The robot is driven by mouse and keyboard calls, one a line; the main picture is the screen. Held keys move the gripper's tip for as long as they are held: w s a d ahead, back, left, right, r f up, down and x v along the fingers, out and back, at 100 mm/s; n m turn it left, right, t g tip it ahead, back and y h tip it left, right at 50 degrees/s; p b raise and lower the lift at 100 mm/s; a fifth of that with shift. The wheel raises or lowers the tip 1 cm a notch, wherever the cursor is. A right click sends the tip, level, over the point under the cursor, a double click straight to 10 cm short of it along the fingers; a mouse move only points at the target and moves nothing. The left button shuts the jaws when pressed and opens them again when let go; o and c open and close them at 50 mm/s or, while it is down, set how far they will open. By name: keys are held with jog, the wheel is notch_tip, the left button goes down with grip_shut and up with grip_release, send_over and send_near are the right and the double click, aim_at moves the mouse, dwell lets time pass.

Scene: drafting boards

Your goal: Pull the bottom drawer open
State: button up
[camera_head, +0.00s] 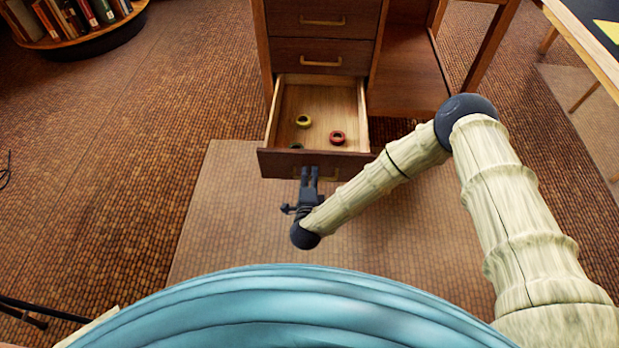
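The bottom drawer (281,161) of the wooden desk stands pulled out, and its inside shows. Its brass handle (329,174) is on the dark front panel, partly covered by my gripper. My gripper (308,171) is at the front panel, over the left part of the handle. Its two dark fingers point at the drawer with a narrow gap between them. I cannot tell whether they are closed on the handle. In the drawer lie a yellow ring (304,121), a red ring (337,138) and a green one (296,146) mostly hidden by the front panel.
Two upper drawers, the top (322,19) and the middle (322,57), are shut. A chair mat (230,220) covers the floor before the desk. A round bookshelf (80,40) stands at top left, a table (590,45) at top right. The floor at left is mostly clear.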

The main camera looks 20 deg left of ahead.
jog(key=shift+s+d, duration=0.15)
jog(key=shift+s, duration=0.05)
jog(key=v, duration=1.1)
jog(key=shift+s, duration=0.3)
jog(key=s+d+f+n+g, duration=0.5)
jog(key=d+n, duration=0.1)
jog(key=d, duration=0.3)
jog(key=s+d+f+n+g, duration=0.4)
jog(key=s+d+n, duration=0.15)
jog(key=d, duration=0.35)
jog(key=s+d+r+n+g+h, duration=0.2)
jog(key=s+d+g, duration=0.1)
jog(key=s+d, duration=0.5)
jog(key=s+d+r+n+g+h, duration=0.1)
jog(key=s+d+n+g, duration=0.15)
jog(key=s+d, duration=0.55)
notch_tip(320, 180, up, 34)
jog(key=w+d+p, duration=0.2)
jog(key=p, duration=3.2)
jog(key=shift+w+m+g, duration=0.15)
jog(key=shift+m+g, duration=0.2)
jog(key=shift+m, duration=0.05)
jog(key=shift+d+r, duration=0.1)
